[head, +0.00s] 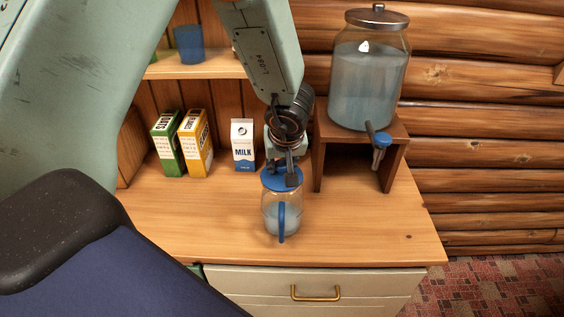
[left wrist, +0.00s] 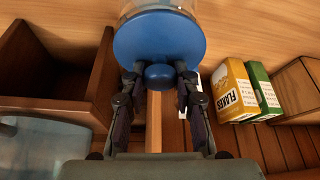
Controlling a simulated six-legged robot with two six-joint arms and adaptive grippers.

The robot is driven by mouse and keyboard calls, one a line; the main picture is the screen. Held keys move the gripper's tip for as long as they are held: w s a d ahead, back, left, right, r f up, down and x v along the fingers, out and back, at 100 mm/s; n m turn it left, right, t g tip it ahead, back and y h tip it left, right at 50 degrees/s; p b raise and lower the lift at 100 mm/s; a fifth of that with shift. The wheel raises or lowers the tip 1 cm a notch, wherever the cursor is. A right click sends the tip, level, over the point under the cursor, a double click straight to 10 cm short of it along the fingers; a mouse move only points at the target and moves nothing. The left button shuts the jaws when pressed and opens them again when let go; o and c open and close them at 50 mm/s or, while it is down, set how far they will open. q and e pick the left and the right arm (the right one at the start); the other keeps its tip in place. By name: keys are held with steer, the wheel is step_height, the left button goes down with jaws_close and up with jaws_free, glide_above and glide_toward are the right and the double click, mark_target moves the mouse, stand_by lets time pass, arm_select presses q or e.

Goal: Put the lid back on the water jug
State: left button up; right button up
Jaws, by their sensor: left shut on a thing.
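The water jug (head: 283,219) is clear with a blue handle and some water in it. It stands upright on the wooden counter, left of the dispenser stand. The blue lid (head: 282,180) is at the jug's mouth; whether it is fully seated I cannot tell. In the left wrist view the lid (left wrist: 158,42) is a round blue disc with a round knob (left wrist: 159,76), with part of the clear jug beyond it. My left gripper (head: 284,172) is shut on the lid's knob, and its two fingers (left wrist: 159,82) sit on either side. My right gripper is not in view.
A glass dispenser (head: 366,85) with a tap (head: 380,145) stands on a wooden stand (head: 397,160) at right. A milk carton (head: 243,151), a yellow box (head: 195,145) and a green box (head: 166,145) stand behind left. A blue cup (head: 188,43) is on the shelf. The counter (head: 365,235) is clear at front right.

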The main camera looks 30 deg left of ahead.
arm_select(q)
steer(key=shift+w+d+f+p, duration=0.1)
steer(key=shift+w+f+p, duration=0.1)
steer(key=shift+p, duration=0.2)
stand_by(0.8)
steer(key=shift+s+p, duration=0.1)
steer(key=shift+p, duration=0.25)
stand_by(0.4)
steer(key=o, duration=1)
steer(key=shift+o, duration=0.6)
steer(key=o, duration=0.4)
